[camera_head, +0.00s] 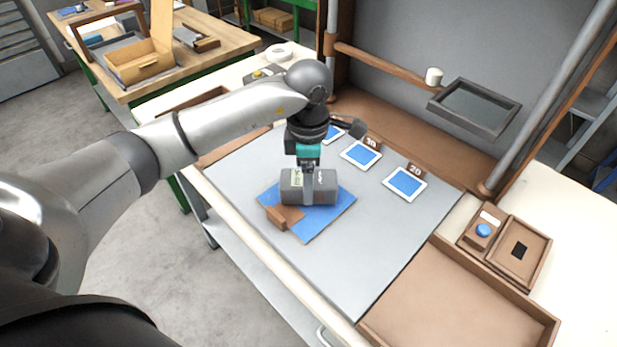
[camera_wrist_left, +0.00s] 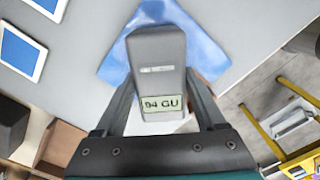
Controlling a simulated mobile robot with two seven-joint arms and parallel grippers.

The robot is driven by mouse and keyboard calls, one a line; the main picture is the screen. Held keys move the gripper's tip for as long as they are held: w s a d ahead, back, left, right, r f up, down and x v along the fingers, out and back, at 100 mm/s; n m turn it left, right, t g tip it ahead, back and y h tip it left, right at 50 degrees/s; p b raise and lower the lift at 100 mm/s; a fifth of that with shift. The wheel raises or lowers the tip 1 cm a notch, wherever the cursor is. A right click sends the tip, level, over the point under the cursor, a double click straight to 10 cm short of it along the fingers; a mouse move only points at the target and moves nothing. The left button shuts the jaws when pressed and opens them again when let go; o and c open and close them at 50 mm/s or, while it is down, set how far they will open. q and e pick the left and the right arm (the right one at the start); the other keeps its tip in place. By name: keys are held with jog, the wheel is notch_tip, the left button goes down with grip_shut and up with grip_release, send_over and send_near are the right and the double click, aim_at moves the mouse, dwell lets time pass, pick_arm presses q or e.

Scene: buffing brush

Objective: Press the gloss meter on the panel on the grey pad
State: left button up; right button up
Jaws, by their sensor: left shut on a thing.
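The gloss meter (camera_head: 323,190) is a dark grey box on the blue panel (camera_head: 334,212), which lies on the grey pad (camera_head: 350,260). Whether the meter's underside touches the panel fully is hidden. A brown block (camera_head: 285,216) sits at the panel's near left edge. My right gripper is not in view.
Several blue sample cards, two labelled 10 (camera_head: 361,153) and 20 (camera_head: 405,182), lie along the pad's far side. An empty brown tray (camera_head: 450,300) and a box with a blue button (camera_head: 483,230) are at the right. A framed dark plate (camera_head: 474,107) stands above the bench. The pad's near right is clear.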

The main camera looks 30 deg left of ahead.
pick_arm(q)
jog(key=shift+f+b, duration=0.45)
jog(key=shift+f, duration=0.05)
dwell(1.2)
jog(key=shift+r, duration=0.15)
jog(key=shift+r+p, duration=2.55)
jog(key=shift+r, duration=0.95)
jog(key=shift+f, duration=0.1)
